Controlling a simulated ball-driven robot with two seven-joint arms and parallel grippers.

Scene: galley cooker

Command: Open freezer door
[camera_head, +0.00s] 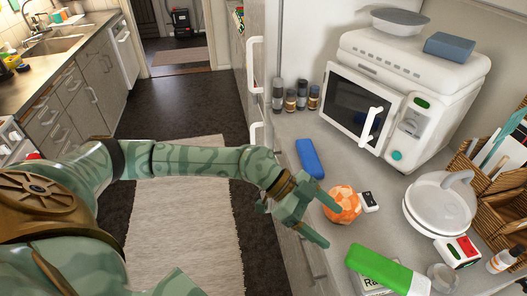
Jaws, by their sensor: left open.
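A tall white unit (285,40) stands beyond the counter, its front seen at a steep angle. It has a long upper white handle (255,66) and a lower white handle (257,133). The unit's door fronts show too little to tell which is the freezer door or whether either door is ajar. My left gripper (331,226) is open and empty, at the near counter's front edge, close to an orange faceted ball (342,204). It is well nearer to me than both handles and apart from them. My right gripper is not in view.
Floor with a pale rug (180,225) lies clear left of the counter. A sink counter (50,65) stands far left.

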